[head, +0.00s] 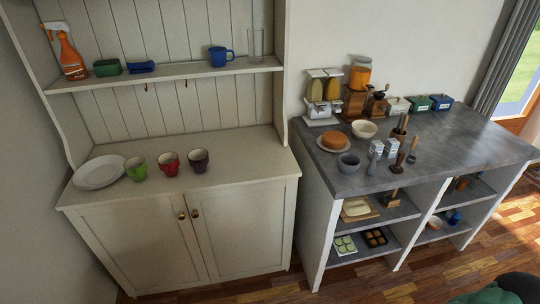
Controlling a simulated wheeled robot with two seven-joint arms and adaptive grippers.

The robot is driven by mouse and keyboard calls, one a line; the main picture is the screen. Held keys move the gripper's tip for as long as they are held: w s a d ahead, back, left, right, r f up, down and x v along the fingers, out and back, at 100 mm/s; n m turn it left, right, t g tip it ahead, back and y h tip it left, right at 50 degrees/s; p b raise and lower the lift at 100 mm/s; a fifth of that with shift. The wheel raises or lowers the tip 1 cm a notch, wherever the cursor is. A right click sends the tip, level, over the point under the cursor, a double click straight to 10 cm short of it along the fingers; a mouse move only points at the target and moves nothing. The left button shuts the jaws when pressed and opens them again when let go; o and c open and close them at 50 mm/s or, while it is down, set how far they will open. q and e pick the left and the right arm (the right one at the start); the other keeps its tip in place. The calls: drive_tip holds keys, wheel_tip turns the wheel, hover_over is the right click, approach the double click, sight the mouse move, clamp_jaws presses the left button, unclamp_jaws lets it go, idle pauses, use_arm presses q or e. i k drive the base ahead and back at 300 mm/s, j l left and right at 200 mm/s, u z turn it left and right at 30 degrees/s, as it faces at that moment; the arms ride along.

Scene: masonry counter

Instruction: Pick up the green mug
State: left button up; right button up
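The green mug (138,169) stands upright on the top of the cream cabinet (235,157), between a white plate and a red mug. The red mug (169,162) is just to its right, and a dark purple mug (198,161) stands right of that. A blue mug (221,57) stands on the shelf above. Neither of my grippers can be made out in the head view.
A white plate (99,172) lies left of the green mug. The shelf (185,72) overhangs the cabinet top, with a spray bottle (64,52) at its left. The cabinet top's right part is clear. A crowded grey counter (455,148) stands to the right.

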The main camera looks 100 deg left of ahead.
sight(137, 172)
drive_tip(key=i+u, duration=0.15)
drive_tip(key=u, duration=1.15)
